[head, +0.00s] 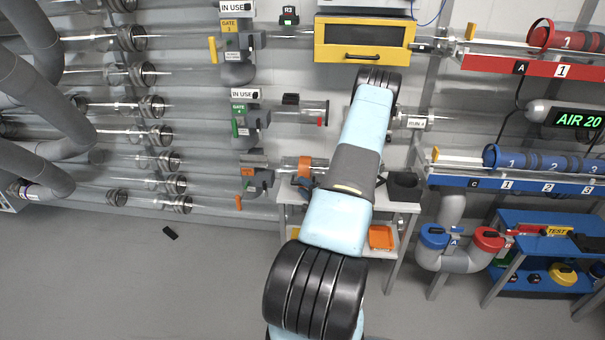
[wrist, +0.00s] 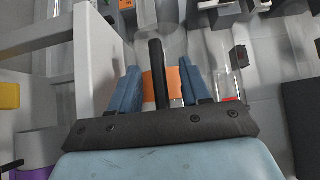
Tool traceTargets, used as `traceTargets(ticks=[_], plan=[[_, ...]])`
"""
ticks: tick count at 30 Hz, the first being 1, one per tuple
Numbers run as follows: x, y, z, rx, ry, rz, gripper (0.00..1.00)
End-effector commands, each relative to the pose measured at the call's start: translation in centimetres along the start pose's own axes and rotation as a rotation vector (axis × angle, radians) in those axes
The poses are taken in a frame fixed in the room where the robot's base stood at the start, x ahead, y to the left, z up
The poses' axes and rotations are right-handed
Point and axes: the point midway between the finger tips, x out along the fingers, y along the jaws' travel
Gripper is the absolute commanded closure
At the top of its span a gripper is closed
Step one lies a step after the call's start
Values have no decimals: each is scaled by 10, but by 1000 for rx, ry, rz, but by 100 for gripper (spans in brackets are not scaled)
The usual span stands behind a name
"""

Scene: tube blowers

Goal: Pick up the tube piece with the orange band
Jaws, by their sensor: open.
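The tube piece with the orange band (head: 304,166) is a clear tube at mid-height in the head view, left of my arm, by the lowest gate fitting. In the wrist view its orange band (wrist: 174,82) shows between the blue fingers of my gripper (wrist: 162,80). The fingers are apart, one on each side of the band; I cannot tell whether they touch it. A dark upright bar (wrist: 156,72) crosses in front of the band and hides part of it.
A white table (head: 405,207) stands below with an orange tray (head: 380,237). In the wrist view a pale upright panel (wrist: 96,60) is close on the left. A clear tube with a red end (wrist: 228,85) is close on the right. The yellow box (head: 361,40) is above.

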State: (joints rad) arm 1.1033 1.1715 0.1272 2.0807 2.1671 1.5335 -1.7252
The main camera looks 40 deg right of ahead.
Motion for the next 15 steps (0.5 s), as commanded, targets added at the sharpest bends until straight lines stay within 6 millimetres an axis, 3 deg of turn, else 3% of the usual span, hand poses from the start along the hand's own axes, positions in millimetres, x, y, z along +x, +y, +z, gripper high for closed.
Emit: traceTargets(ticks=[7, 15], plan=[[33, 3, 0, -1, -1, -2, 53], [36, 3, 0, -1, 0, 0, 53]])
